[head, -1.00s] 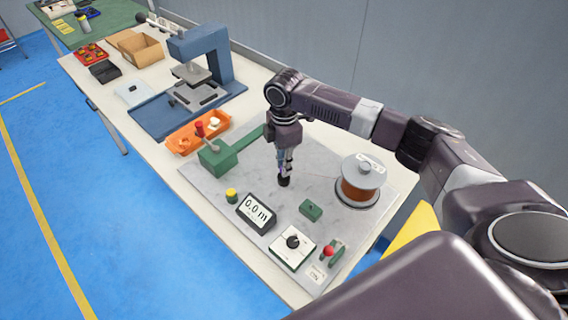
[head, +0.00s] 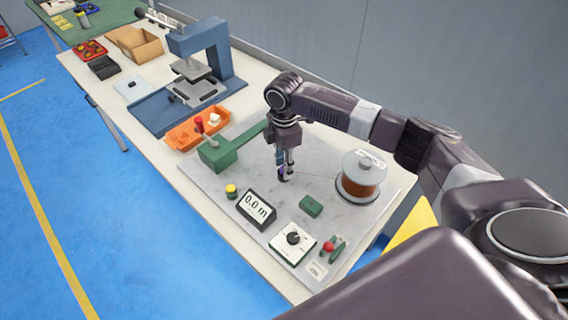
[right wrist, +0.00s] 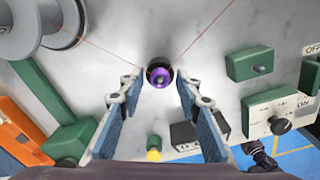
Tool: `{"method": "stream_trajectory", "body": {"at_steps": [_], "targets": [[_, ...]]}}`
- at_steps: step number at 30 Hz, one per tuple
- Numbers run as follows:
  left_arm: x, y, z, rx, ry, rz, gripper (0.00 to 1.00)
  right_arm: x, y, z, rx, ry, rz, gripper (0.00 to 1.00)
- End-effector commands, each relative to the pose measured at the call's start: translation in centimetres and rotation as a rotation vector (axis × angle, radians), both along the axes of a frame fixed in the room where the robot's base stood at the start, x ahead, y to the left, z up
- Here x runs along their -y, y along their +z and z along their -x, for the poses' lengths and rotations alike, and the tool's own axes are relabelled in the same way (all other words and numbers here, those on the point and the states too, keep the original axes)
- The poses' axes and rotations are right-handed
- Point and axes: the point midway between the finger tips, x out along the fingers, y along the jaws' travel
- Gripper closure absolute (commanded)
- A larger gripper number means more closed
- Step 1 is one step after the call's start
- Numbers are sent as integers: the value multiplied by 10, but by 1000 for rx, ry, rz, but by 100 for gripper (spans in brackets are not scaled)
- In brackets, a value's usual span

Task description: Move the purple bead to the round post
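The purple bead (right wrist: 160,78) shows in the right wrist view with a dark round piece around and behind it. In the head view the bead (head: 282,171) is a small purple spot at the gripper's tip. My right gripper (right wrist: 159,88) is open, with one blue-padded finger on each side of the bead's line and a gap to each. In the head view this gripper (head: 284,164) points down over the grey plate. I cannot tell whether the dark piece at the bead is the round post; no other post stands out clearly.
A copper wire spool (head: 361,178) stands right of the gripper, with thin wire running toward the bead. A green block (head: 311,206), counter (head: 257,210), knob box (head: 292,243) and green lever unit (head: 217,152) surround it. In the wrist view, a dark jointed part shows past the table edge.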

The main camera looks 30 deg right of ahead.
Motion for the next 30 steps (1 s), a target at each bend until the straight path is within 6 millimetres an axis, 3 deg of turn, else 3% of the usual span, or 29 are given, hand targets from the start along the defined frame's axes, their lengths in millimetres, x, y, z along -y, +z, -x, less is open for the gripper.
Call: {"method": "stream_trajectory", "body": {"at_steps": [9, 13, 24, 30], "targets": [[-2, 0, 4, -4, 1, -2, 59, 0, 1, 0, 0, 0, 0, 62], [-1, 0, 3, -3, 1, -2, 59, 0, 11, -1, 1, -1, 0, 62], [0, 0, 1, -1, 0, 0, 59, 0, 86, -1, 4, 0, -1, 62], [0, 0, 0, 0, 0, 0, 59, 0, 113, 0, 1, 0, -1, 62]]}}
